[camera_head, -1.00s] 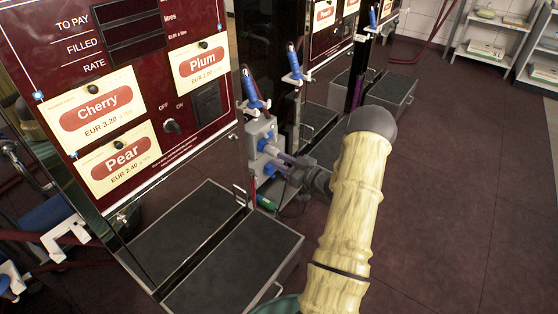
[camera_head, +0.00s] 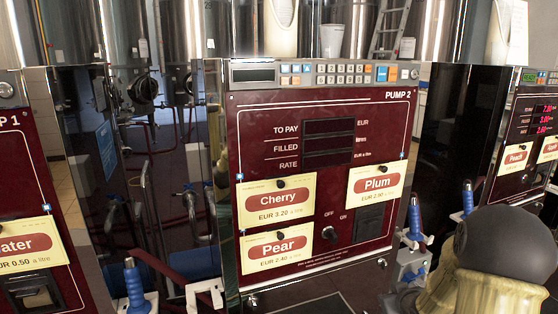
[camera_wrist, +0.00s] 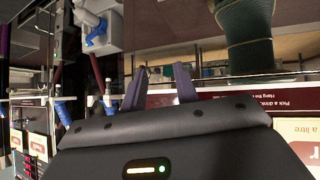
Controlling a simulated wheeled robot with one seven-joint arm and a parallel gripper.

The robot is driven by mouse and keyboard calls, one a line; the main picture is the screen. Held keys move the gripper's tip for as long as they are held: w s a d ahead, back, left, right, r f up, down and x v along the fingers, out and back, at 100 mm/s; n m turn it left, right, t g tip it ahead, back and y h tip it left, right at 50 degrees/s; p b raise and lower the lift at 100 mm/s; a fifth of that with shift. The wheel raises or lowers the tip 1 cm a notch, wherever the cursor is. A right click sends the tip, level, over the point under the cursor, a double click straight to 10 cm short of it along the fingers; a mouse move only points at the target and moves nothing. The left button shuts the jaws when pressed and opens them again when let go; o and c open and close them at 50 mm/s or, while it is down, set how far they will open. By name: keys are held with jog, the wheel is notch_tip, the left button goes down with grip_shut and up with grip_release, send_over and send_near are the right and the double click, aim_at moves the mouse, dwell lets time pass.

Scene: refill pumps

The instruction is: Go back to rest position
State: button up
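My gripper (camera_wrist: 159,80) shows in the wrist view with its two dark fingers apart and nothing between them. In the head view my arm (camera_head: 490,285) fills the lower right corner and hides the fingers. The Pump 2 panel (camera_head: 310,110) stands upright ahead, dark red, with Cherry, Plum and Pear labels. A blue-handled nozzle (camera_head: 415,220) sits at its right side, just left of my arm.
The Pump 1 panel (camera_head: 30,200) stands at the left, with a blue-handled nozzle (camera_head: 135,285) beside it. Another pump panel (camera_head: 530,130) with a Peach label stands at the right, behind my arm. Steel tanks (camera_head: 250,30) stand at the back.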

jog(key=s+a+r+m+g+p, duration=0.1)
jog(key=s+a+r+g, duration=0.25)
jog(key=s+a, duration=0.6)
jog(key=s+a+r+m+g, duration=0.15)
jog(key=s+a+g, duration=0.35)
jog(key=s, duration=0.8)
notch_tip(320, 180, up, 23)
jog(key=t+p, duration=0.1)
jog(key=p, duration=2.2)
jog(key=shift+w+a, duration=0.3)
jog(key=shift+w, duration=0.1)
jog(key=shift+o, duration=0.3)
jog(key=shift+n, duration=0.25)
